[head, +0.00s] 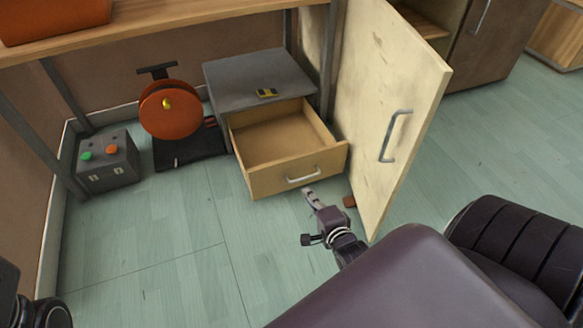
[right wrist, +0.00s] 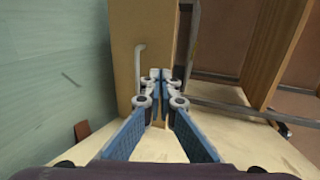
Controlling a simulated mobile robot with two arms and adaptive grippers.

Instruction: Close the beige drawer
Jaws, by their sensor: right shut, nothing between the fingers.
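The beige drawer (head: 298,176) stands pulled out of a small grey cabinet (head: 250,78), and its inside looks empty. Its front has a pale metal handle (head: 303,175). My right gripper (head: 309,193) is shut and empty, close in front of the lower right part of the drawer front. In the right wrist view the shut fingertips (right wrist: 157,75) point at the beige drawer front (right wrist: 127,50), beside its handle (right wrist: 139,72). I cannot tell whether they touch it. My left gripper is not clearly in view; only dark parts of mine show at the lower left.
An open cream door (head: 385,85) with a handle stands close on the right of the drawer. A small black and yellow item (head: 267,93) lies on the cabinet. An orange reel (head: 169,110) and a grey button box (head: 107,160) stand left.

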